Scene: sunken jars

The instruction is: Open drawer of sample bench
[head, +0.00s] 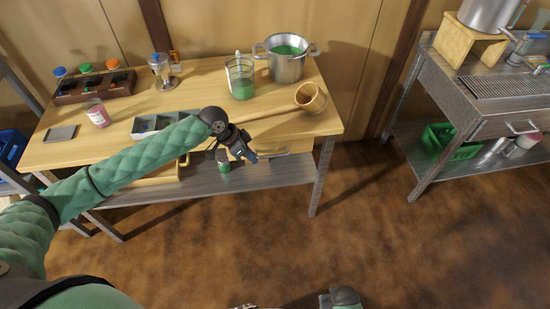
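The sample bench (215,90) is a light wooden table on metal legs, at the left and middle of the head view.
A green-filled jar (223,167) is below the top. The brown floor (330,240) in front is clear.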

